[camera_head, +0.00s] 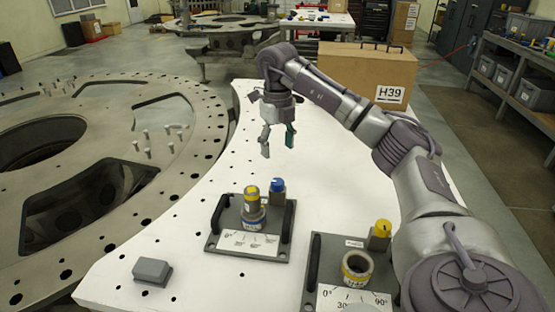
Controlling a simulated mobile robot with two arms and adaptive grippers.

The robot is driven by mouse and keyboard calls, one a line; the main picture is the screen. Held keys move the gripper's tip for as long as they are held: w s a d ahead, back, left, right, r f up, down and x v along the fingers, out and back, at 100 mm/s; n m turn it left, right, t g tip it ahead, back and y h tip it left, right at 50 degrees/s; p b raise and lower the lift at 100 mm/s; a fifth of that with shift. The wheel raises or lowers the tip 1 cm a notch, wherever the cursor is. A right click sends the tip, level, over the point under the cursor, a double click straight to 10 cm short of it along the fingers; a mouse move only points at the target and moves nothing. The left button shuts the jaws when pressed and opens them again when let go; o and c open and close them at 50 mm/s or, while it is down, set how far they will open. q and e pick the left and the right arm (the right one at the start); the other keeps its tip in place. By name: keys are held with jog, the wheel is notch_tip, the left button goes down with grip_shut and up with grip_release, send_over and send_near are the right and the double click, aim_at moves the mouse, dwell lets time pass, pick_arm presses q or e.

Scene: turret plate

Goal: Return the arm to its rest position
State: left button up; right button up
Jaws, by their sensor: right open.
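My right arm reaches in from the right and bends down over the white table (150,262). My right gripper (277,150) points downward above the far middle of the table. Its fingers are apart and nothing shows between them. It is clear of the dark fixture plate (213,238) in front of it, which carries a yellow and grey cylinder (251,205) and a blue-topped post (278,190). My left gripper does not show.
A second fixture with a ring (357,268) and a yellow-topped post (380,232) sits near my arm. A grey block (152,271) lies at front left. A cardboard box marked H39 (345,72) stands behind the arm. A large turret ring (160,95) fills the left.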

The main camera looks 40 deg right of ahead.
jog(key=shift+r, duration=0.45)
